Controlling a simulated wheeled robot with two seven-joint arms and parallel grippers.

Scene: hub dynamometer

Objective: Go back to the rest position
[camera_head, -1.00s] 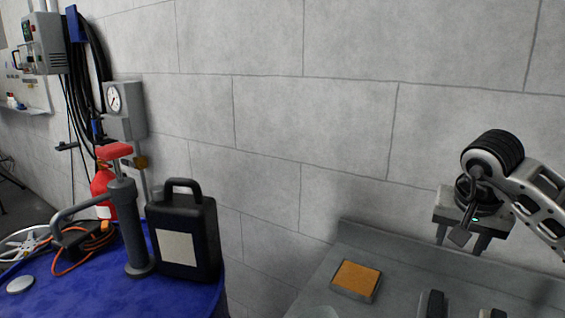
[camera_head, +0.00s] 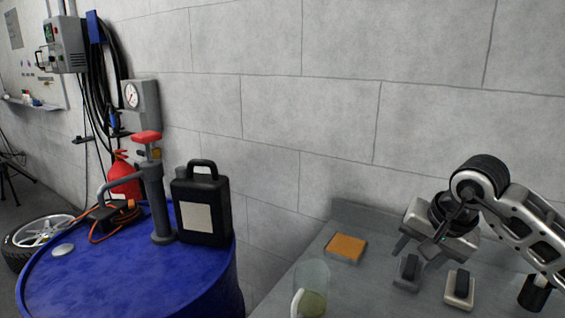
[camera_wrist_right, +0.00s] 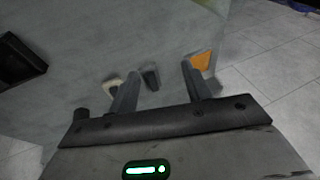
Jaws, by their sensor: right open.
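My right gripper (camera_head: 418,256) is at the right of the head view, above the grey bench, with its fingers apart and pointing down. Nothing is between its fingers. In the right wrist view the two fingers (camera_wrist_right: 160,72) are also spread and empty, with the bench top beyond them. My left gripper is not in view.
The grey bench (camera_head: 385,224) bears an orange pad (camera_head: 347,246), two dark-topped blocks (camera_head: 408,271) (camera_head: 460,287), a black cylinder (camera_head: 534,292) and a clear cup (camera_head: 312,285). A blue drum (camera_head: 120,285) at left bears a black jug (camera_head: 202,207) and a pump (camera_head: 156,195).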

